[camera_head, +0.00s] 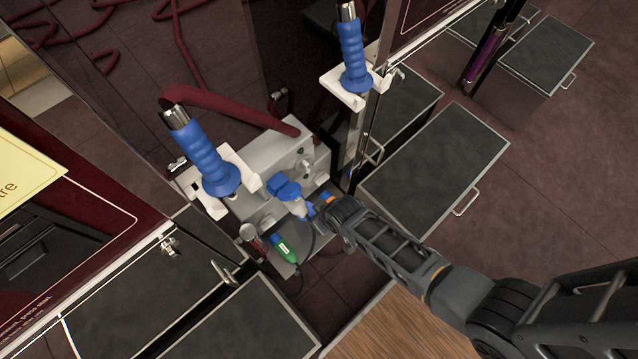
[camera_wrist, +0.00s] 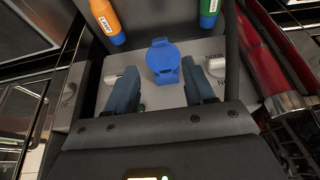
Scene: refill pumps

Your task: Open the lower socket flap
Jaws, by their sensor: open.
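A blue socket flap (camera_wrist: 163,60) with a rounded lid sits on the face of a grey box (camera_wrist: 85,92). In the head view the blue flap (camera_head: 283,188) is at the middle of the box (camera_head: 262,160). I cannot tell for certain whether its lid is shut or ajar. My gripper (camera_wrist: 160,92) is open, with one blue finger on each side below the flap in the wrist view. Nothing shows between the fingertips. In the head view my gripper (camera_head: 302,208) is close beside the flap; contact is unclear.
A green connector (camera_head: 287,248) and, in the wrist view, an orange labelled one (camera_wrist: 104,20) are near the flap. A dark cable runs close by. Two blue-gripped nozzles (camera_head: 208,160) (camera_head: 354,60) stand in white holders. A dark red hose (camera_head: 225,105) crosses the box's back.

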